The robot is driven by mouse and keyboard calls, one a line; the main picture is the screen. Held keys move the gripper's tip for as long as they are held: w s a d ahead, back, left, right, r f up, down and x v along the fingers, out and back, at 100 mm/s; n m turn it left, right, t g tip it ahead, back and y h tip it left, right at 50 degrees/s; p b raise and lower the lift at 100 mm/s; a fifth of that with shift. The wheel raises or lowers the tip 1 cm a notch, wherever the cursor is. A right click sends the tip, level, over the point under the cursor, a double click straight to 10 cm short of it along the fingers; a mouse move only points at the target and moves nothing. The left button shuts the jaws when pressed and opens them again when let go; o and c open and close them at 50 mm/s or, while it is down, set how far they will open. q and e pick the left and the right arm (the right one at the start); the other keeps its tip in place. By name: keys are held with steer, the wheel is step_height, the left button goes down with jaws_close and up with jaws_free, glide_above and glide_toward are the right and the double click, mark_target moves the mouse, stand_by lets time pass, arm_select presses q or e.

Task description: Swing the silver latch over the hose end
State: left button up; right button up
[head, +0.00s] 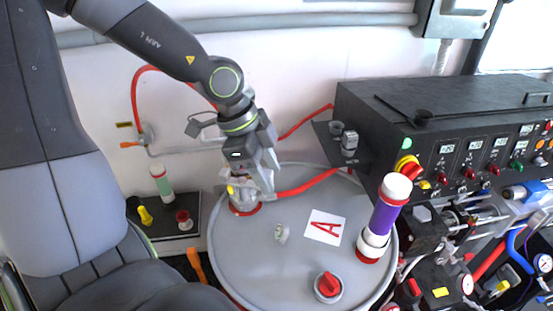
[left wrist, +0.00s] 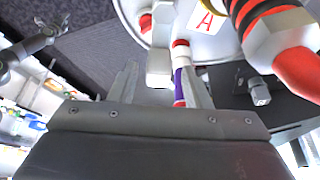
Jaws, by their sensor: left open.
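My left gripper (head: 262,184) is open, pointing down over the grey round lid (head: 255,270), beside the hose fitting near its back left edge. The red hose (head: 308,182) runs right from that fitting. In the left wrist view the hose end's red tip (left wrist: 298,70) and silver hex collar (left wrist: 280,35) lie right of my fingers (left wrist: 160,85). A pale grey piece (left wrist: 160,65) shows between the fingers. The gripper partly hides the fitting.
A purple and white tube (head: 385,215) stands on the lid's right side, near a card marked A (head: 325,227) and a red knob (head: 328,285). A black control panel (head: 450,130) stands at right. A small dark shelf (head: 165,220) is at left.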

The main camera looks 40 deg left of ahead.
arm_select(q)
steer(key=shift+s+d+f, duration=0.1)
steer(key=shift+f, duration=0.05)
jaws_close()
